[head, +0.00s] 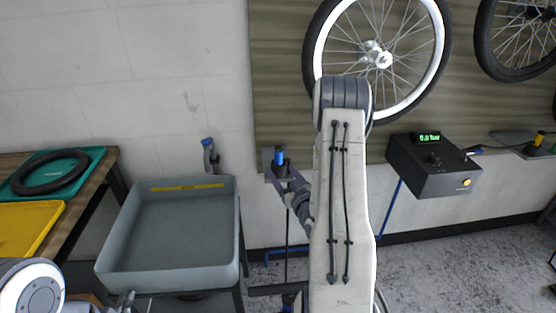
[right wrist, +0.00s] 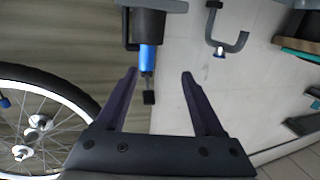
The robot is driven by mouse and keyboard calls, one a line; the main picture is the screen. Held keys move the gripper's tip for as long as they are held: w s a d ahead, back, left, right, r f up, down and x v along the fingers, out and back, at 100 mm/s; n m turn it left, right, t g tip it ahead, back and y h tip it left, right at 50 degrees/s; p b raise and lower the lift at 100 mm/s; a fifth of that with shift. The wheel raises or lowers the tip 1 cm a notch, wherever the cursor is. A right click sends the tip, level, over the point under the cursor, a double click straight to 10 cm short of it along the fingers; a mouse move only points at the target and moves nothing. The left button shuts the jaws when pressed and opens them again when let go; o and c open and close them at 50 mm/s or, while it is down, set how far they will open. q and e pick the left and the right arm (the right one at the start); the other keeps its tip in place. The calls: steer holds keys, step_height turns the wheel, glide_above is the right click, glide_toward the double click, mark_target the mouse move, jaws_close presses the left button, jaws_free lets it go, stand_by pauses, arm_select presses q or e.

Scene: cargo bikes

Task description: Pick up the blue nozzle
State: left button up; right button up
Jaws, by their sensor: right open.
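My right gripper (head: 284,174) is open and empty, close to the nozzle. In the right wrist view the nozzle's dark tip lies between the two fingers (right wrist: 160,74), nearer the left one; I cannot tell whether they touch. My left gripper (head: 125,301) may be the grey piece at the bottom edge; its fingers are not clear.
A grey basin (head: 170,230) stands left of the holder, with a wall hook (head: 209,157) above it. A black gauge box (head: 433,164) is on the right. A bike wheel (head: 382,58) hangs above. A bench with a green tray (head: 52,174) is far left.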

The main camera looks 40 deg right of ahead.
mark_target(280, 157)
steer(key=shift+m+h, duration=0.3)
steer(key=shift+h, duration=0.1)
steer(key=w+d, duration=0.1)
steer(key=w+d+p, duration=0.1)
steer(key=w, duration=0.1)
steer(key=shift+w+d+r, duration=0.1)
steer(key=shift+d+r, duration=0.05)
steer(key=shift+d, duration=0.2)
steer(key=p+x, duration=0.1)
steer(key=x, duration=0.4)
steer(key=shift+d+r+p, duration=0.1)
steer(key=shift+d+p, duration=0.05)
steer(key=shift+p, duration=0.2)
steer(key=shift+w+d, duration=0.15)
steer(key=shift+w, duration=0.2)
jaws_close()
